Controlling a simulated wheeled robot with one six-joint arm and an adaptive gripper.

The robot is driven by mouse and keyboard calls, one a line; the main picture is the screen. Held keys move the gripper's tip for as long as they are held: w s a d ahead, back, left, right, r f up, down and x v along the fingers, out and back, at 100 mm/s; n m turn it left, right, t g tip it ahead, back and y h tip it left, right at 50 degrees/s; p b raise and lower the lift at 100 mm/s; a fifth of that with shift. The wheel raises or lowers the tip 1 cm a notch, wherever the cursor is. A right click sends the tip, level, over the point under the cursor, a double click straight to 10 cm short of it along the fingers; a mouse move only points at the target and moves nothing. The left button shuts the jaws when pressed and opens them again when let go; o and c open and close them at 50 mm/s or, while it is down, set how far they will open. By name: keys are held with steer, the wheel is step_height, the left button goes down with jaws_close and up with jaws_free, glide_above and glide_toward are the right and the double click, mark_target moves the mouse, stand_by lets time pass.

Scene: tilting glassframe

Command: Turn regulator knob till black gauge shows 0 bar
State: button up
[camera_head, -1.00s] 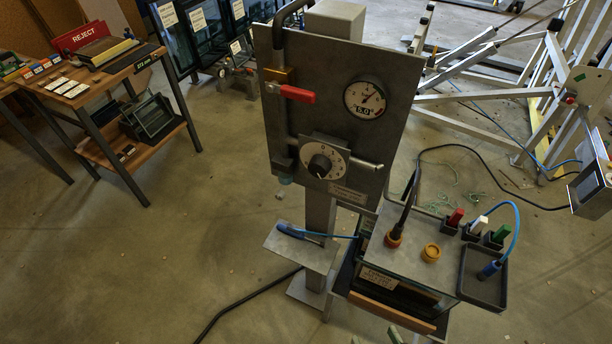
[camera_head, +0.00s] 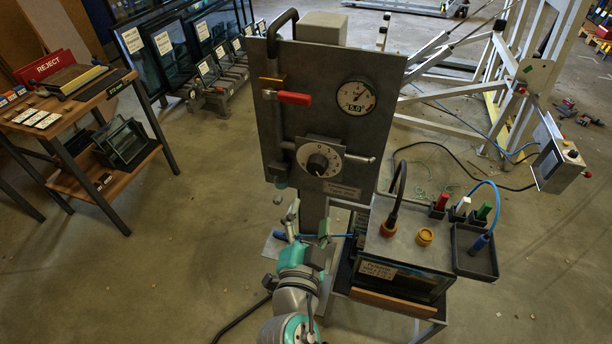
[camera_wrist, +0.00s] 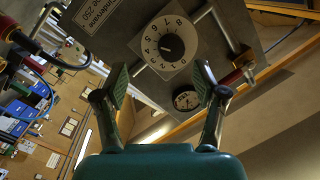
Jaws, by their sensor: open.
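The regulator knob (camera_head: 317,164) is black on a white numbered dial plate, low on the grey upright panel (camera_head: 392,92). In the wrist view the knob (camera_wrist: 171,47) is ahead of the fingers, its dial tilted. The round gauge (camera_head: 356,96) has a white face and dark rim, sits above right of the knob, and shows 5.0 in its small window. My gripper (camera_head: 308,220) is below the panel, apart from the knob. In the wrist view my gripper (camera_wrist: 162,76) is open, with nothing between its fingers.
A red-handled valve (camera_head: 294,98) is at the panel's upper left. A thin metal rod (camera_head: 360,158) sticks out right of the knob. A cabinet (camera_head: 448,247) with cables and coloured plugs stands at right. A work table (camera_head: 112,87) is at left. Open floor lies between.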

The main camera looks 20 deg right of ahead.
mark_target(315, 171)
steer(key=w+d, duration=0.1)
steer(key=w, duration=0.2)
steer(key=w+d+r+m, duration=0.1)
steer(key=w+d, duration=0.1)
steer(key=w, duration=0.1)
steer(key=w+d+r+m+h, duration=0.1)
steer(key=w, duration=0.2)
steer(key=shift+w+d+r, duration=0.2)
steer(key=shift+w+d, duration=0.05)
steer(key=shift+c, duration=0.3)
steer(key=c, duration=1.1)
